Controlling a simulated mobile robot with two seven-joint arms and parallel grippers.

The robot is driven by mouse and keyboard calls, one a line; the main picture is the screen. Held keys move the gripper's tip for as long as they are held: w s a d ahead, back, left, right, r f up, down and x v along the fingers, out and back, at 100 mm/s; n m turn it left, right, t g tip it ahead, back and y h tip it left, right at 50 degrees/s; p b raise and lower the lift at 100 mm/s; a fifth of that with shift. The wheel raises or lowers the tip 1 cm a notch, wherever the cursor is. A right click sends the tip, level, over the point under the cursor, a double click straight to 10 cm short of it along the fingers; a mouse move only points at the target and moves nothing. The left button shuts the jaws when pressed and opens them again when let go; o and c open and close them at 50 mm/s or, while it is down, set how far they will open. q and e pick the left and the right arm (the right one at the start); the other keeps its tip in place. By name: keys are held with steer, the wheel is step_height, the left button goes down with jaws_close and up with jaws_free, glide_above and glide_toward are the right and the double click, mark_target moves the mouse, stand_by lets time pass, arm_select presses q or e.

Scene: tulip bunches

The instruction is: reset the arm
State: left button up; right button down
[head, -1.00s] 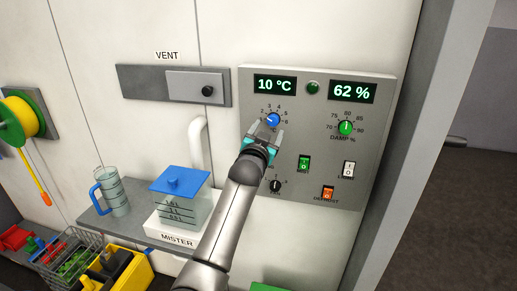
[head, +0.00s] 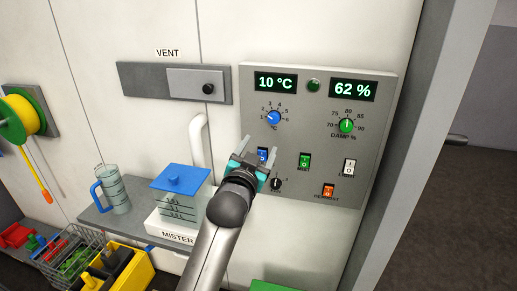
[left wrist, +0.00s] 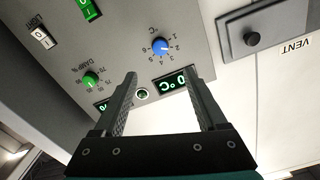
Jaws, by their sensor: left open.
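My left gripper (head: 257,152) is open and empty in front of the grey control panel (head: 385,90), below the blue °C knob (head: 274,118). Its fingers point up and stand apart from the knob. In the left wrist view, both fingers (left wrist: 160,95) are spread with nothing between them, and the blue knob (left wrist: 160,46) shows beyond them. The display reads 10 °C. My gripper partly covers a blue switch (head: 263,154) and the area beside the small black knob (head: 276,184). My right gripper is not in view.
The panel also has a green damp knob (head: 346,126), a green switch (head: 305,160), a white switch (head: 349,167) and an orange switch (head: 328,190). The mister tank (head: 180,190) and a measuring jug (head: 113,190) stand on a shelf at left. A grey door frame (head: 425,120) edges the panel's right.

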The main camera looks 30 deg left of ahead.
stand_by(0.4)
arm_select(q)
steer(key=d+f+g+h+b, duration=0.2)
steer(key=d+f+g+b, duration=0.15)
steer(key=f, duration=1.75)
steer(key=s+d+f+g+h+b, duration=0.1)
steer(key=s+f, duration=0.3)
steer(key=f, duration=0.4)
steer(key=s+d+f+m+g+b, duration=0.1)
steer(key=s+d+f+g, duration=0.15)
steer(key=f, duration=0.45)
steer(key=s+d+f+g+h+b, duration=0.1)
steer(key=s+f, duration=0.3)
steer(key=f, duration=0.4)
steer(key=s+d+f+g+b, duration=0.2)
steer(key=s+f+g+b, duration=0.15)
steer(key=s+f, duration=1.5)
steer(key=s+f+g+b, duration=0.1)
steer(key=s+f+g, duration=0.1)
steer(key=s, duration=0.8)
steer(key=s+f+g, duration=0.3)
steer(key=s+f, duration=0.2)
steer(key=s, duration=0.5)
steer(key=shift+f+m+h+b, duration=0.25)
steer(key=shift+m+h+b, duration=0.05)
steer(key=shift+b, duration=0.05)
